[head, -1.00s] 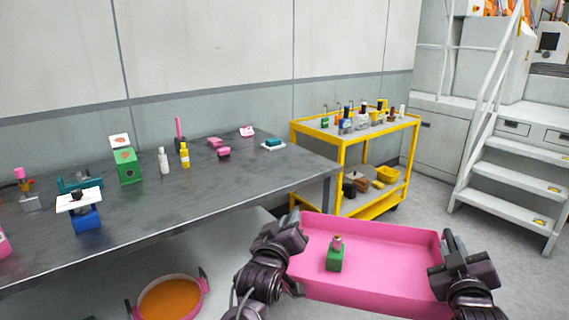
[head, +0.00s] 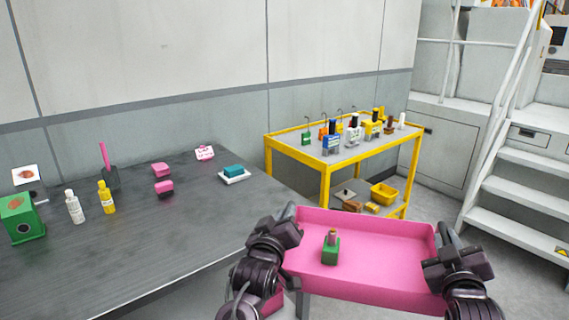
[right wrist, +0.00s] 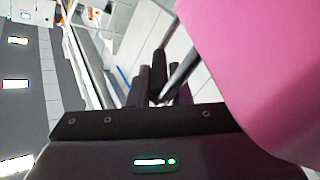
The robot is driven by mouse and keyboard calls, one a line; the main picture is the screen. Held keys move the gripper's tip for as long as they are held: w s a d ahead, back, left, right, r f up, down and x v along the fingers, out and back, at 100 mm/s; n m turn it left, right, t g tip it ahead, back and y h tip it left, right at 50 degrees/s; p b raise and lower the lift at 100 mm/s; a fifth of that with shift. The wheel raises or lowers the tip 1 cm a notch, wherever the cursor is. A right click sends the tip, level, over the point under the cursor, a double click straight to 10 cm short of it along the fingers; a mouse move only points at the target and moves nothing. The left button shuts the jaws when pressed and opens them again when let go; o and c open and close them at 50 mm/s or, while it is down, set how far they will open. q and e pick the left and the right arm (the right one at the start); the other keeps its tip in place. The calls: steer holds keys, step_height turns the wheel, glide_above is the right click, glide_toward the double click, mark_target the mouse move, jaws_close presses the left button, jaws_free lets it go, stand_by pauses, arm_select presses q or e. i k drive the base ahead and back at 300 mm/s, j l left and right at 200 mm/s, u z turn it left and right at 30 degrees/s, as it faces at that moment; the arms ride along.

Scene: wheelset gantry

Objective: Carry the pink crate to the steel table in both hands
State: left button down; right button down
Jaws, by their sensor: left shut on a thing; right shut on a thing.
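The pink crate (head: 385,260) is in the lower right of the head view, held up level between my two grippers. A small green item with a pinkish top (head: 331,248) stands inside it, toward the left. My left gripper (head: 290,232) is shut on the crate's left end. My right gripper (head: 438,256) is shut on its right end. The pink crate wall (right wrist: 260,60) also fills the upper right of the right wrist view, beside the gripper (right wrist: 160,90). The fingertips are mostly hidden in the head view. The steel table (head: 180,237) is to the left of the crate.
On the steel table are a green box (head: 20,220), white and yellow bottles (head: 107,198), pink blocks (head: 163,188) and a teal block on a white dish (head: 234,172). A yellow cart (head: 325,160) with bottles stands behind the crate. White stairs (head: 525,190) are at right. The table's near right part is clear.

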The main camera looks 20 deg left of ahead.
mark_target(173, 237)
steer(key=i+u, duration=0.25)
steer(key=i, duration=0.2)
steer(key=i+l+u, duration=0.2)
steer(key=i, duration=0.25)
steer(key=u, duration=1.35)
